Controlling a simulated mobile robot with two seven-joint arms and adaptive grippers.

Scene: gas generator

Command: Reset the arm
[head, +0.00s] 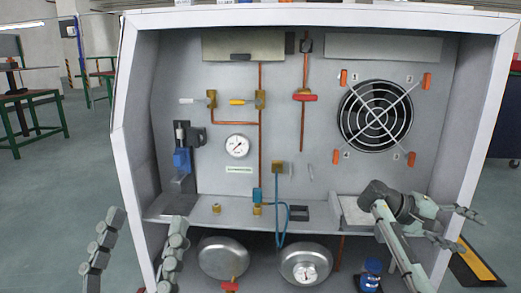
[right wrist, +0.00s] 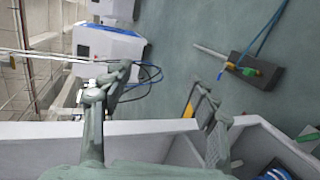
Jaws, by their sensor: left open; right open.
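My left gripper (head: 149,215) is at the bottom left of the head view. Its two fingers are spread apart and point upward, with nothing between them, in front of the cabinet's lower left edge. My right gripper (head: 472,233) is at the right of the head view, its fingers apart and pointing right, across the cabinet's right side wall. My right arm reaches up from the bottom in front of the shelf. In the right wrist view the same gripper (right wrist: 165,80) shows spread, empty fingers over a pale panel edge.
The gas generator cabinet (head: 127,130) fills the middle, with gauges, valves, copper pipes and a fan (head: 375,116). Its shelf (head: 240,221) lies above two round tanks (head: 223,257). A green-legged table (head: 30,103) stands at the far left. Open floor (right wrist: 190,40) lies beyond the right gripper.

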